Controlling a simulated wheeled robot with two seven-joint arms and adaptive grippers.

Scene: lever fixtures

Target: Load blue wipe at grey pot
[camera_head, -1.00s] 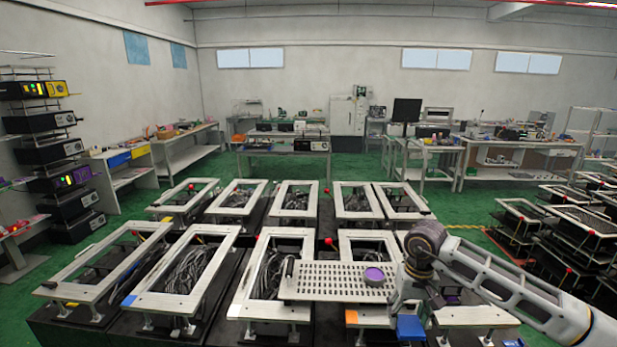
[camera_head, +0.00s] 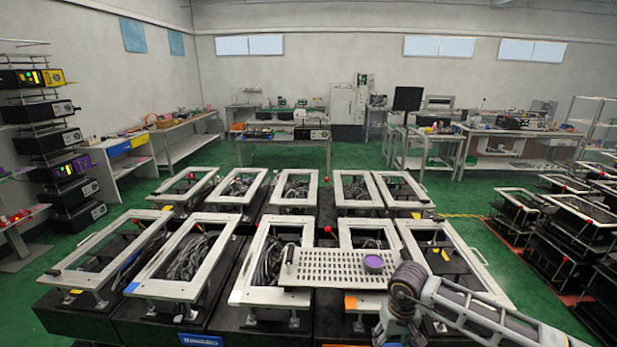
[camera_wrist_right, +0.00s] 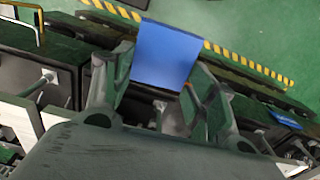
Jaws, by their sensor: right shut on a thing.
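My right gripper (camera_wrist_right: 150,82) is shut on the blue wipe (camera_wrist_right: 165,55), a flat blue sheet that sticks out beyond the fingertips in the right wrist view. In the head view the right arm comes in from the lower right, but its fingers and the wipe are below the picture. I cannot make out a grey pot in either view. My left gripper does not show.
Two rows of frame fixtures (camera_head: 205,220) with cables inside fill the middle. A perforated plate (camera_head: 320,274) bearing a purple disc (camera_head: 373,262) lies over the front ones. Yellow-black striped edging (camera_wrist_right: 110,9) and green floor show beyond the gripper.

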